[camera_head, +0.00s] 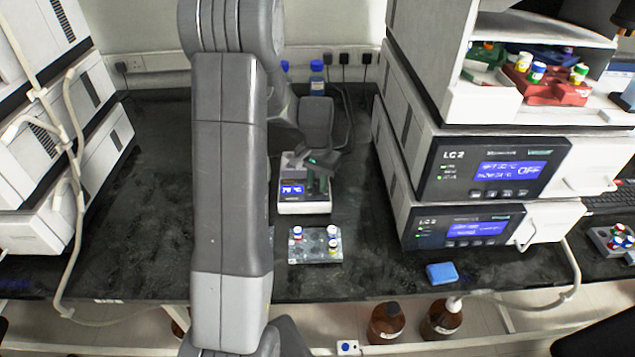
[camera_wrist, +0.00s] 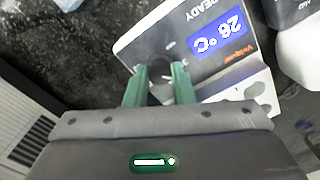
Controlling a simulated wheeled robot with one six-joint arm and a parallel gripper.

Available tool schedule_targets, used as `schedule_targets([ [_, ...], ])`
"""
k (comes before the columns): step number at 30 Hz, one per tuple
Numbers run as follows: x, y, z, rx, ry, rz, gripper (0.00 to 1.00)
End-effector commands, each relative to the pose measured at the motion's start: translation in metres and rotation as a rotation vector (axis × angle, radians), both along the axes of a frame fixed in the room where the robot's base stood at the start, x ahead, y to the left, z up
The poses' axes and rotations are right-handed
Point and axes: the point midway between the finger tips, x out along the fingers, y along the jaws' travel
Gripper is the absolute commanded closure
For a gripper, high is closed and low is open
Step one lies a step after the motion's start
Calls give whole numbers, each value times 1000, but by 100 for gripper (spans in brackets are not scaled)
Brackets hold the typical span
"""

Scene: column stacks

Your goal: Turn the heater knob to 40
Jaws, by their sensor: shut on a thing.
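The heater is a small white box with a blue display. It stands mid-bench in the head view (camera_head: 304,208) and fills the upper middle of the wrist view (camera_wrist: 140,45). Its display (camera_wrist: 217,35) is upside down in the wrist view and seems to read 26 °C, beside the word READY. My gripper (camera_wrist: 158,76) has its green fingers on either side of the dark knob (camera_wrist: 159,92) on the heater's panel, shut on it. The fingers and palm partly hide the knob, so its angle and any markings are unclear. In the head view my arm partly covers the heater.
A clear rack (camera_head: 315,246) with several small vials stands in front of the heater. LC2 units (camera_head: 490,168) are stacked on the right, with a blue block (camera_head: 441,273) before them. Blue-capped bottles (camera_head: 317,78) stand behind. Bare black bench lies left of my arm.

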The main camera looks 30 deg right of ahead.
Motion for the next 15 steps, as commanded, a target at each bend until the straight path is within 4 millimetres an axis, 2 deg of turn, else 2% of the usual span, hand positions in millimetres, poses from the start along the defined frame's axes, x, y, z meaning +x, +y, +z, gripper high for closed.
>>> schedule_targets([
  [15, 1, -1, 1, -2, -2, -474, 100],
])
